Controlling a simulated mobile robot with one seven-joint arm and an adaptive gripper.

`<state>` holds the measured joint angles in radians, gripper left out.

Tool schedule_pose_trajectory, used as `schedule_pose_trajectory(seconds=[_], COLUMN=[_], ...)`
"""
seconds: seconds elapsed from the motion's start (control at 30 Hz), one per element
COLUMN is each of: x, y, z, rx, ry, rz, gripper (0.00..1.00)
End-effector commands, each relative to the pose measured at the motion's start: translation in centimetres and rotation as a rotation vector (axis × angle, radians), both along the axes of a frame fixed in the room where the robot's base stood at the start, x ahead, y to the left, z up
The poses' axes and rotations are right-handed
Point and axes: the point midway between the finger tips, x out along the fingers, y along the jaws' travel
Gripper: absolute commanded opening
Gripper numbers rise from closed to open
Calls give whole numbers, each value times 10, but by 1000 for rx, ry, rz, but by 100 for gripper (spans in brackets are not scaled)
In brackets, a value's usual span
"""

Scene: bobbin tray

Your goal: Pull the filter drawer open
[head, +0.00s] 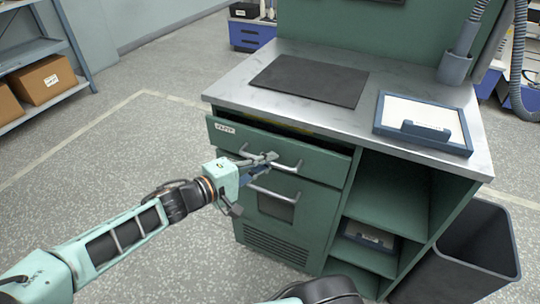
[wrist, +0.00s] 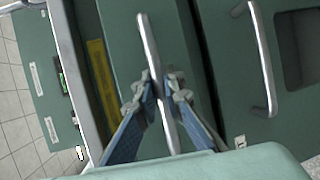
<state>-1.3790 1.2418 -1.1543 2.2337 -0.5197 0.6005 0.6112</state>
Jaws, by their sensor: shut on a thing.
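The filter drawer (head: 330,167) is the top drawer of the green cabinet, with a small white label at its left end. It stands a little open, with a dark gap below the worktop; the wrist view shows a strip of yellow inside. Its pale bar handle (wrist: 148,42) runs nearly upright in the wrist view. My gripper (head: 268,160) is shut on this handle near its middle; the fingertips (wrist: 158,92) lie on both sides of the bar. In the head view the fingers hide part of the handle.
A lower door with its own bar handle (head: 274,194) sits just below the drawer. Open shelves (head: 385,195) are to the right, and a dark bin (head: 470,250) stands beside them. A dark mat (head: 310,80) and a blue-framed filter panel (head: 425,120) lie on the worktop. Floor to the left is clear.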

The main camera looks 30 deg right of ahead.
Motion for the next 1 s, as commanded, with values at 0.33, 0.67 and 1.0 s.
schedule_pose_trajectory(seconds=[0.33,0.67,1.0], x=[-50,-106,-150], y=[67,139,194], z=[6,5,2], rx=[2,3,2], ry=[4,4,1], rz=[8,6,3], gripper=[0,0,0])
